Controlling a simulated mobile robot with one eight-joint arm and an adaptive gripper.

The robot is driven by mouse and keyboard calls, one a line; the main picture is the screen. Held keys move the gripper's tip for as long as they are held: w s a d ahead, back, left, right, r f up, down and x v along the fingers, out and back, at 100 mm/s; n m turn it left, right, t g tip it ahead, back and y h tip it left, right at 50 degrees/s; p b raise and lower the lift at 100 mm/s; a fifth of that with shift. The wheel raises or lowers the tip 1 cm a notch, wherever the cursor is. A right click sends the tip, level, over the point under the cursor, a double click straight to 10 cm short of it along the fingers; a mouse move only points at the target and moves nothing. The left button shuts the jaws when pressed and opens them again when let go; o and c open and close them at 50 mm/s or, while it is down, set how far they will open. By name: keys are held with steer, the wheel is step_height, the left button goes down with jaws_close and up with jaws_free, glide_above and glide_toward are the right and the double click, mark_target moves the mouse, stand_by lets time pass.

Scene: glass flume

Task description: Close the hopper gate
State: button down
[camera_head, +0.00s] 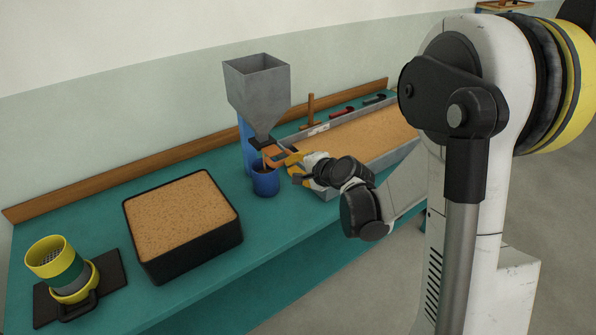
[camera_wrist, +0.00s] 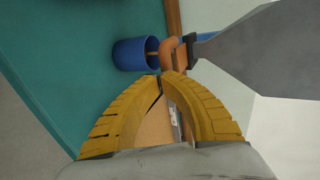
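The grey hopper (camera_head: 257,88) stands on a blue support at the back of the bench and shows as a large grey shape in the wrist view (camera_wrist: 262,50). Its dark gate slot (camera_head: 261,144) is at the bottom spout. An orange gate handle (camera_wrist: 169,50) sticks out from it. A blue cup (camera_head: 265,183) stands under the spout, also in the wrist view (camera_wrist: 133,54); brown shows at its mouth. My gripper (camera_wrist: 164,76) has its yellow fingertips together, right by the handle's end. I cannot tell whether they touch it.
A black tray of sand (camera_head: 190,262) stands left of the cup. A yellow-and-green sieve stack (camera_head: 62,268) sits at the far left. A long sand-filled flume (camera_head: 365,137) lies behind my gripper, with small tools beyond it. The bench front is clear.

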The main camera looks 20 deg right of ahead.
mark_target(272, 151)
stand_by(0.3)
steer(key=w, duration=0.1)
steer(key=w+a, duration=0.1)
steer(key=shift+w, duration=0.3)
steer(key=shift+d, duration=0.1)
